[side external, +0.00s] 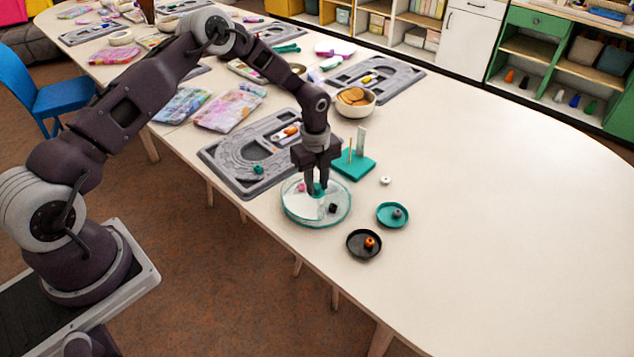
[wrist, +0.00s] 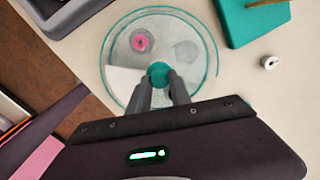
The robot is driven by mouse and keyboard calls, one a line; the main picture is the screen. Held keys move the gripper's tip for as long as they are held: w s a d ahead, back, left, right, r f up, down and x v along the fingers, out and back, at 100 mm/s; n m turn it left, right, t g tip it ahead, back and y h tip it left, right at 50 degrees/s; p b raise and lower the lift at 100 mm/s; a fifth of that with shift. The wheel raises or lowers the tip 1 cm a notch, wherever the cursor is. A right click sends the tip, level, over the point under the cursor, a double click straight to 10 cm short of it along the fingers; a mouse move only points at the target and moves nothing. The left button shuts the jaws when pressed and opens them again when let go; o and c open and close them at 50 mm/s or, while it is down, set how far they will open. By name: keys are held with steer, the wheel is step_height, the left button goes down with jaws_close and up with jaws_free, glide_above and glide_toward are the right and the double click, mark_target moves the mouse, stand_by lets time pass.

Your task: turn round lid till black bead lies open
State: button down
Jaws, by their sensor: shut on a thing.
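The round lid (side external: 318,219) is clear with a teal rim and lies flat on a round dish near the table's front edge; it also shows in the wrist view (wrist: 116,38). A plain white wedge (side external: 300,207) shows at its lower left, like a gap. The black bead (side external: 333,208) is right of the lid's middle, outside that wedge; my gripper hides it in the wrist view. A pink bead (wrist: 142,41) sits at the upper left. My gripper (side external: 318,190) points down, shut on the teal knob (wrist: 158,72) at the lid's centre.
A teal block with pegs (side external: 352,165) stands just behind the lid. A white bead (side external: 385,180), a teal saucer (side external: 379,218) and a black saucer (side external: 349,252) are to the right. A grey board (side external: 212,160) lies close on the left. The far right table is clear.

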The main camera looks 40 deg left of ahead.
mark_target(316, 186)
steer(key=shift+m, duration=0.6)
steer(key=c, duration=1.2)
jaws_free()
steer(key=shift+o, duration=0.2)
step_height(316, 186, up, 7)
steer(key=shift+s+r, duration=0.1)
